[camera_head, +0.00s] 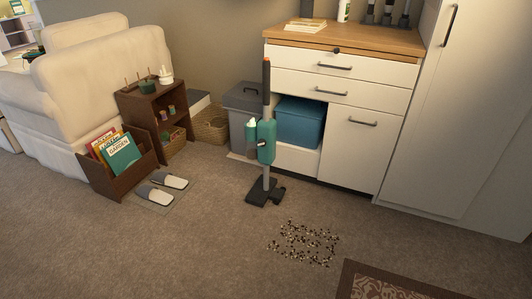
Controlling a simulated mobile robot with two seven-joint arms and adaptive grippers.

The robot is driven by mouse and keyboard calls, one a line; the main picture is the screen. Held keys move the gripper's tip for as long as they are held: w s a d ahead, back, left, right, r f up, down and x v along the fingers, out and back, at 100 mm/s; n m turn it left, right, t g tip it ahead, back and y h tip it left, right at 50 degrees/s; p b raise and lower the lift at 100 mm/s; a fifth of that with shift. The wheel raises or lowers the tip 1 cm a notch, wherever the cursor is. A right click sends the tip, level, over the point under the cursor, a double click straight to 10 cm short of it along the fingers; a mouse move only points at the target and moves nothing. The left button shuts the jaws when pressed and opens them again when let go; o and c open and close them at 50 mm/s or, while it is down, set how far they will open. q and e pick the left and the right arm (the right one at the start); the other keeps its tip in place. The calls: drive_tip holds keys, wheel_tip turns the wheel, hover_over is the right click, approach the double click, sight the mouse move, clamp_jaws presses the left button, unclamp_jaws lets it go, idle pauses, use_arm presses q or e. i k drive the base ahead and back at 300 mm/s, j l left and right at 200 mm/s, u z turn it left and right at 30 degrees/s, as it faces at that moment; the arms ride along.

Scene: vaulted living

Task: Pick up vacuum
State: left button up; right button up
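The vacuum (266,142) is an upright stick cleaner in the head view. It has a teal body, a grey tube, a dark handle with an orange top, and a black floor head. It stands upright on the carpet in front of the white cabinet. Neither of my grippers is in view.
The white cabinet (362,145) with a blue bin (299,122) stands behind it. A grey bin (240,105) is at its left. Dark and pale debris (305,243) lies on the carpet, near a patterned rug (385,285). Slippers (155,195) lie left.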

sight(264, 188)
drive_tip(key=i+l, duration=0.25)
drive_tip(key=i, duration=0.15)
drive_tip(key=i+l, duration=0.25)
drive_tip(key=i, duration=0.15)
drive_tip(key=i+l, duration=0.25)
drive_tip(key=i, duration=0.15)
